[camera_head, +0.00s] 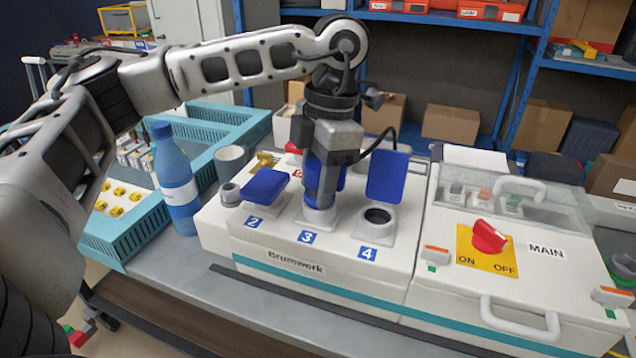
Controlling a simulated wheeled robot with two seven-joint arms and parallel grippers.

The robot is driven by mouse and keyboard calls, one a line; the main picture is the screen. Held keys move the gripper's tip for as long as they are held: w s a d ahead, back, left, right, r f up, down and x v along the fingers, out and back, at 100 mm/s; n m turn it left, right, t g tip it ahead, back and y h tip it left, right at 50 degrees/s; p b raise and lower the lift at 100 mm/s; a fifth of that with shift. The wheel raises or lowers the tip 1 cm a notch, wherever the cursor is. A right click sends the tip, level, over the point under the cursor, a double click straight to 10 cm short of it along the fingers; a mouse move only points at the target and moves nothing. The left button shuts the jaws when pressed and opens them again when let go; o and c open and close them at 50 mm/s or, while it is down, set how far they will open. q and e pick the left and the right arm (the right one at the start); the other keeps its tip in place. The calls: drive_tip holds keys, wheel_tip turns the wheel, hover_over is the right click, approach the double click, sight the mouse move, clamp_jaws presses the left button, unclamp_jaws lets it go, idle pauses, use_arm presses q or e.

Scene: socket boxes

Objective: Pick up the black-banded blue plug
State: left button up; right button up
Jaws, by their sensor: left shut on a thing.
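A blue plug (314,184) stands upright at the socket numbered 3 on the white Brumwork box (350,259). My left gripper (325,160) points down over it and is shut on its upper part. The gripper covers much of the plug, and I cannot make out a black band on it. The plug's lower end meets the collar of socket 3 (316,214); I cannot tell how deep it sits. My right gripper is not in view.
Socket 4 (377,216) is empty, its blue lid (387,176) raised. Socket 2's blue lid (265,185) is tilted. A blue bottle (178,180), a grey cup (231,162) and a teal crate (115,240) stand left. The MAIN switch box (470,290) is right.

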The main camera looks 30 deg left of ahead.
use_arm(q)
wheel_tip(320, 180, up, 2)
drive_tip(key=shift+d+r, duration=0.1)
drive_tip(key=shift+r, duration=0.1)
drive_tip(key=w+d+r+p, duration=0.2)
drive_tip(key=w+d+r, duration=0.5)
drive_tip(key=d+r, duration=0.3)
drive_tip(key=shift+d, duration=1.05)
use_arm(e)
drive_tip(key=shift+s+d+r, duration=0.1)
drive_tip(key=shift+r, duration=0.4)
